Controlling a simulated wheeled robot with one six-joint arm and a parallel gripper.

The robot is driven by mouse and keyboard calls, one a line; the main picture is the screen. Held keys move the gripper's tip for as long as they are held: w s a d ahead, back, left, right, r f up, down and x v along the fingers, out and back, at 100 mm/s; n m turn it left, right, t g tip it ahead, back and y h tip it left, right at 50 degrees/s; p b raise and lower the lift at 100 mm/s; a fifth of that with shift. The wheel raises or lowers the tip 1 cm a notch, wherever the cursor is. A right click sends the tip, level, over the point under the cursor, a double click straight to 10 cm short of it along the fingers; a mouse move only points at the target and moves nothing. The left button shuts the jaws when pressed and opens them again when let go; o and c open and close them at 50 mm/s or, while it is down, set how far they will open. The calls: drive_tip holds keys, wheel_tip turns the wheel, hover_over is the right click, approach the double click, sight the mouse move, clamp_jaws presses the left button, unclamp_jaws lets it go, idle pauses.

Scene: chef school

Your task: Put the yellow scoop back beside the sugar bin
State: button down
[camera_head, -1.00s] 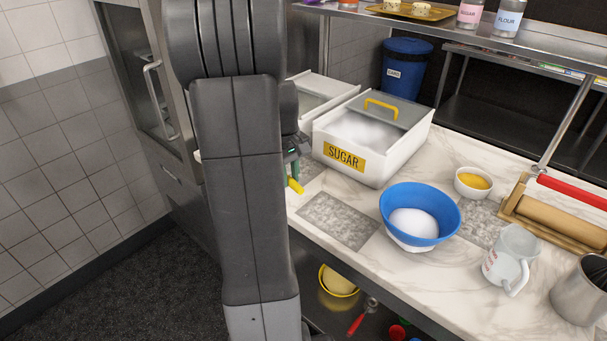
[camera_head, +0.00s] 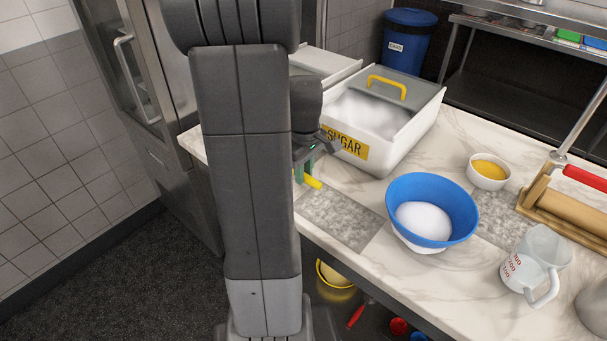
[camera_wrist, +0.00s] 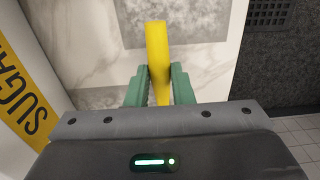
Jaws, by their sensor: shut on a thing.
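The yellow scoop (camera_wrist: 157,55) is between the green fingers of my gripper (camera_wrist: 158,88) in the wrist view, which is shut on it. Only its yellow handle-like length shows; the rest is hidden. In the head view the scoop's yellow end (camera_head: 312,183) sticks out below my gripper (camera_head: 304,167), near the counter's left front edge. The white sugar bin (camera_head: 382,135) with its yellow SUGAR label stands just right of and behind my gripper. Its label also shows at the left of the wrist view (camera_wrist: 22,100). I cannot tell whether the scoop touches the counter.
A grey speckled patch (camera_head: 340,217) lies on the marble counter in front of the bin. A blue bowl (camera_head: 432,208) with white contents stands to the right, then a small bowl of yellow stuff (camera_head: 489,171) and a measuring jug (camera_head: 533,266). Another white bin (camera_head: 325,66) stands behind.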

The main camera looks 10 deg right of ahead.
drive_tip(key=shift+f, duration=0.7)
drive_tip(key=c, duration=1.3)
unclamp_jaws()
drive_tip(key=shift+f, duration=0.15)
drive_tip(key=shift+o, duration=0.2)
wheel_tip(320, 180, up, 12)
drive_tip(key=shift+r, duration=0.2)
